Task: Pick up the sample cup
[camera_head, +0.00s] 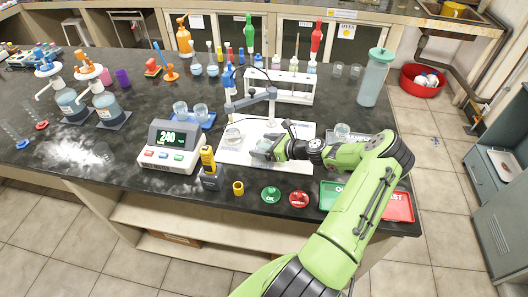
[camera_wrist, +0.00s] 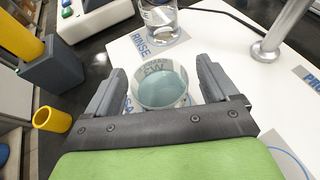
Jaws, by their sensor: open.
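The sample cup (camera_wrist: 160,86) is a clear glass cup holding pale bluish liquid. It stands on the white titration board (camera_head: 292,160), between the two open fingers of my gripper (camera_wrist: 158,84) in the wrist view.
A second glass beaker (camera_wrist: 158,20) stands just behind, on the rinse label. A metal stand post (camera_wrist: 282,30) rises at the right. A yellow-handled tool in a grey holder (camera_head: 209,170), a yellow cup (camera_head: 238,187) and the meter (camera_head: 170,145) lie left of my gripper.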

